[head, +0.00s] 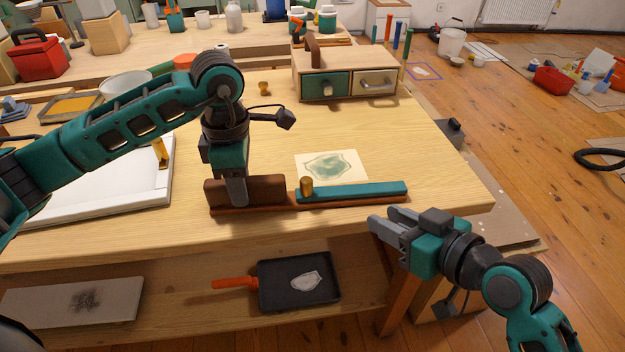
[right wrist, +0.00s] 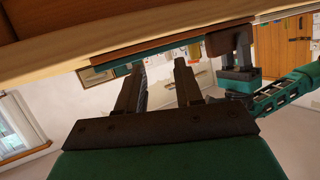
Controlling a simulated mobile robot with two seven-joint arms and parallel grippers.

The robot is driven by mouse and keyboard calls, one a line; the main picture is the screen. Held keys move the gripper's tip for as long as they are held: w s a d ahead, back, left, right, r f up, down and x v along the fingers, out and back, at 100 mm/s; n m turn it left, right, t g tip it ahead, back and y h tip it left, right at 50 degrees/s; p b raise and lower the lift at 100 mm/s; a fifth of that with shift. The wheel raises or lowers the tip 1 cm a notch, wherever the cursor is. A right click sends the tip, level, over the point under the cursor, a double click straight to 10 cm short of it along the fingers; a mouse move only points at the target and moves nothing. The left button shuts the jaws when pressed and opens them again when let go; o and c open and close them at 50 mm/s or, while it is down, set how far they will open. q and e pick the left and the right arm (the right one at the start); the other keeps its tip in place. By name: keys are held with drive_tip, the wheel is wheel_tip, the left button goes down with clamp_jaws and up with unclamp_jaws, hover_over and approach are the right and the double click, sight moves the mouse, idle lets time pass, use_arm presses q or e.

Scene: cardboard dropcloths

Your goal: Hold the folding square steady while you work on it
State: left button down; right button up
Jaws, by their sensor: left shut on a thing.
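The folding square lies near the front edge of the bench. It has a long brown strip with an upright brown plate (head: 270,190) at its left end, a teal bar (head: 360,190) along its right part and a brass knob (head: 306,187) between them. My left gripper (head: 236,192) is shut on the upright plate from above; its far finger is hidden. My right gripper (head: 391,222) is open and empty, just off the bench's front edge, below and right of the teal bar. In the right wrist view, the teal bar (right wrist: 150,49) shows beyond the parted fingers (right wrist: 158,85).
A paper with a green crest (head: 332,166) lies behind the teal bar. A drawer box (head: 345,78) stands further back. A white tray (head: 110,195) is at left. A dark tray (head: 300,282) with an orange handle sits on the lower shelf. The bench between paper and drawer box is mostly clear.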

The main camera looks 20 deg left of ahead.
sight(309, 181)
drive_tip(key=a+r+n+g+y, duration=0.1)
drive_tip(key=a+r+n+g, duration=0.3)
drive_tip(key=r, duration=0.2)
drive_tip(key=x, duration=1.1)
drive_tip(key=shift+s+a+f, duration=0.1)
drive_tip(key=shift+a+f, duration=0.05)
drive_tip(key=shift+a, duration=0.25)
clamp_jaws()
